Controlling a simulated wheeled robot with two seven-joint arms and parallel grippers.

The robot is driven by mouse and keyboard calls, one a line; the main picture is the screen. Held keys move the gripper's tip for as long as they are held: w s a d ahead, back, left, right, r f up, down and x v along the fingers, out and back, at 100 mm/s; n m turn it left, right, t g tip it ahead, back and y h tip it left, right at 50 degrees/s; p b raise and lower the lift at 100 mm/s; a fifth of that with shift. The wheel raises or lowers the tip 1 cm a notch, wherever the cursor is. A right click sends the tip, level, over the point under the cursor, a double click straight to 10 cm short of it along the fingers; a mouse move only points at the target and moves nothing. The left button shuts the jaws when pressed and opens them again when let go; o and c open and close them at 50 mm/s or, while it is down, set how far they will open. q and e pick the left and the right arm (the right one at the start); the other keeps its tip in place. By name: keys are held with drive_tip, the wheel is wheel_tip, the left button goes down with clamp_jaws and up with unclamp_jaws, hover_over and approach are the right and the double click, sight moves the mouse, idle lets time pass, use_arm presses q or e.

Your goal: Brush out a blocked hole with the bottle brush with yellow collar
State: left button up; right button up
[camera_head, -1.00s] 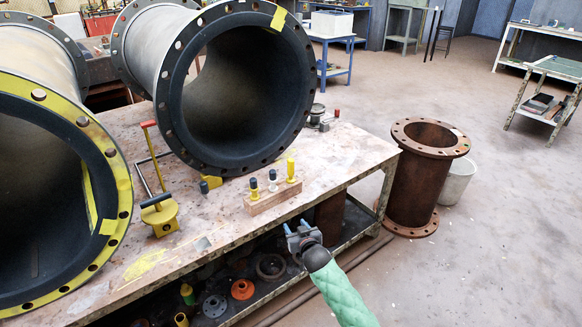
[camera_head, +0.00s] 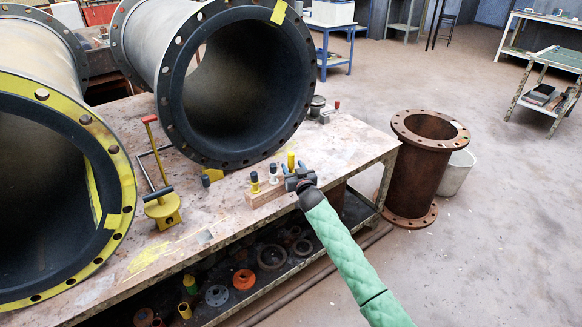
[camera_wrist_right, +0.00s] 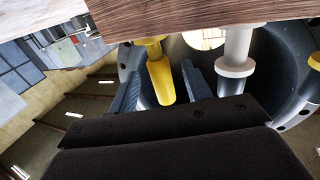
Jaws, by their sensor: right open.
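A wooden block (camera_head: 262,198) near the bench's front edge holds three upright tools. The left one (camera_head: 254,182) has a dark top and yellow lower part, the middle one (camera_head: 273,174) a dark top and white lower part. The right one, all yellow (camera_head: 291,160), is partly hidden by my right gripper (camera_head: 298,176). In the right wrist view, the open fingers (camera_wrist_right: 162,88) stand either side of the yellow handle (camera_wrist_right: 160,78); contact is unclear. The white collar (camera_wrist_right: 236,68) is to the right. Bristles are hidden. My left gripper is not in view.
Two large lined pipes with holed flanges lie on the bench (camera_head: 150,255), one yellow-faced (camera_head: 118,165), one dark (camera_head: 240,160). A yellow tool with a red handle (camera_head: 162,208) stands between. A rusty pipe (camera_head: 420,170) is on the floor. I cannot tell which hole is blocked.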

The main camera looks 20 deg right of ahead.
sight(291, 153)
drive_tip(key=shift+w, duration=1.35)
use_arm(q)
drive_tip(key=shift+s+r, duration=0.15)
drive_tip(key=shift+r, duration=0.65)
use_arm(e)
clamp_jaws()
